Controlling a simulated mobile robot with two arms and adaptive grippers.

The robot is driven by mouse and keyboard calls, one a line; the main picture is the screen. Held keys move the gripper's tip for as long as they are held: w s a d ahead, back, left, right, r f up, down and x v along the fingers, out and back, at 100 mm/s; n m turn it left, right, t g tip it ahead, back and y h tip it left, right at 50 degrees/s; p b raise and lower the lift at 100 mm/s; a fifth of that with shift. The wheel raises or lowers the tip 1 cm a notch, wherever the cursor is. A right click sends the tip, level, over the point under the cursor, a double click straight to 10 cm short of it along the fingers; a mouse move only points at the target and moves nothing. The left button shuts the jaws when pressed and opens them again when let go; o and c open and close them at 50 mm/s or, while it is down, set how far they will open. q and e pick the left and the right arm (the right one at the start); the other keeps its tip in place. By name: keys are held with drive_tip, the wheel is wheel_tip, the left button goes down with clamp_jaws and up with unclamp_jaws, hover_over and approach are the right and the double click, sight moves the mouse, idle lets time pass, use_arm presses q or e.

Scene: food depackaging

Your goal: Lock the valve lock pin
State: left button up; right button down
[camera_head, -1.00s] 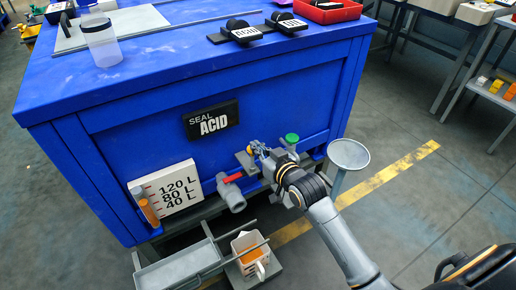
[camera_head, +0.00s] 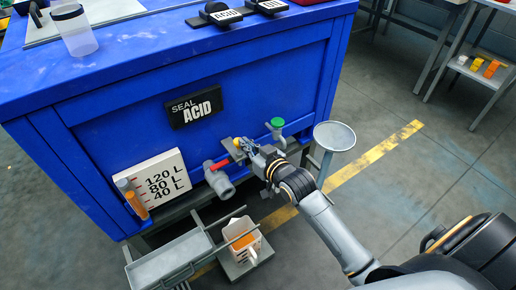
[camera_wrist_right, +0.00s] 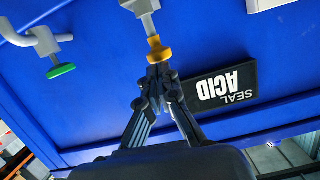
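The lock pin shows as a small yellow-orange knob (camera_head: 237,142) on a grey bracket (camera_head: 234,155) at the blue tank's front. In the right wrist view the knob (camera_wrist_right: 158,50) sits at the end of a grey shaft. My right gripper (camera_head: 249,146) is at the knob; in the wrist view its fingertips (camera_wrist_right: 161,76) are close together just below it. I cannot tell whether they touch it. The valve (camera_head: 220,182) with a red handle (camera_head: 216,165) is to the left of the bracket. My left gripper is not in view.
A green-topped tap (camera_head: 277,123) and a grey funnel (camera_head: 334,136) stand right of my gripper. Below the valve are a grey trough (camera_head: 170,265) and a white container (camera_head: 240,238). The "SEAL ACID" sign (camera_head: 194,107) is on the tank wall.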

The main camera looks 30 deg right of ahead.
drive_tip(key=v, duration=1)
drive_tip(key=shift+s+r, duration=0.15)
drive_tip(key=shift+s, duration=0.1)
